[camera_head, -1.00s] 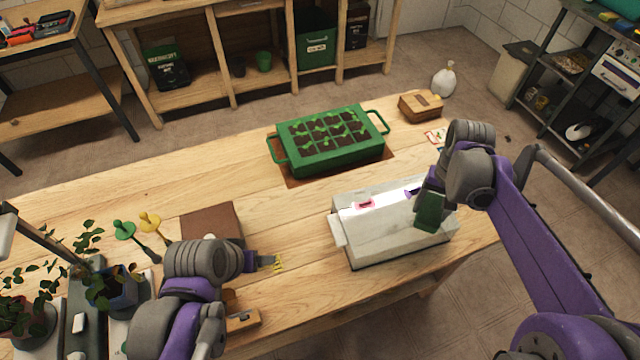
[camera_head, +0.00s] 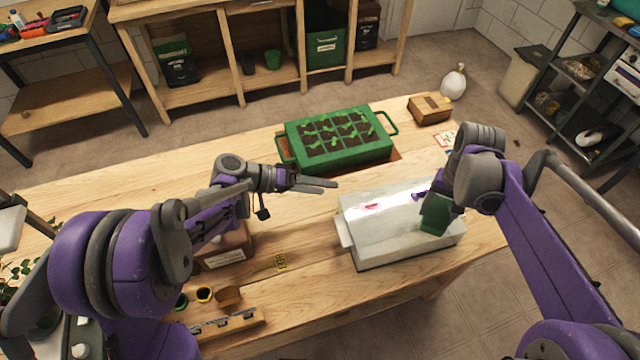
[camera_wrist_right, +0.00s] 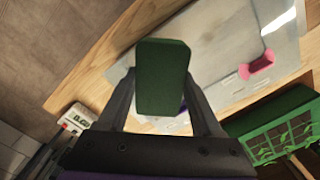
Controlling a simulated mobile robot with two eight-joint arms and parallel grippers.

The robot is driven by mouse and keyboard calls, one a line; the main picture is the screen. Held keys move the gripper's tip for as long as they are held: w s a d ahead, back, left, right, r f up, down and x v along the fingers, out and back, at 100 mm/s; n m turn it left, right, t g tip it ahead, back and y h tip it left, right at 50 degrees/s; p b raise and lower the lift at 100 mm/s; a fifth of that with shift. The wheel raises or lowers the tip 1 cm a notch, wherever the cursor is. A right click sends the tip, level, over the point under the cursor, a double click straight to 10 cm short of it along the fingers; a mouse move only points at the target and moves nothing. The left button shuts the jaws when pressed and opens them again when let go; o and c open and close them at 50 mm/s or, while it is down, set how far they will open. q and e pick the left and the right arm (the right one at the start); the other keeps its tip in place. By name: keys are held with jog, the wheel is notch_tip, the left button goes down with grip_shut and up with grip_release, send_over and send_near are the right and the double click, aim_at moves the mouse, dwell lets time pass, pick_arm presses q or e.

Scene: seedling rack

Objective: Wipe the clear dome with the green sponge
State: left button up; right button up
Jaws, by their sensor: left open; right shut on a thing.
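The clear dome (camera_head: 385,246) is a long, pale, see-through cover standing on the right half of the table. A pink piece and a purple piece show on its top. My right gripper (camera_head: 446,203) is shut on the green sponge (camera_head: 435,215) over the dome's right part; whether the sponge touches the dome I cannot tell. In the right wrist view the sponge (camera_wrist_right: 162,78) sits between the two fingers, with the dome (camera_wrist_right: 225,40) behind it. My left gripper (camera_head: 318,184) is open and empty above the table, left of the dome.
A green seedling tray (camera_head: 345,160) stands behind the dome. A wooden box (camera_head: 430,109) is at the back right. A brown box (camera_head: 228,250), partly behind my left arm, and a wooden rack (camera_head: 225,324) are at the left front.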

aim_at(362, 192)
pick_arm(q)
jog(key=x, duration=1.2)
jog(key=shift+w+d+r, duration=0.1)
jog(key=shift+w+d, duration=0.05)
jog(key=shift+w, duration=0.1)
jog(key=shift+c, duration=0.3)
grip_shut()
jog(key=shift+s, duration=0.1)
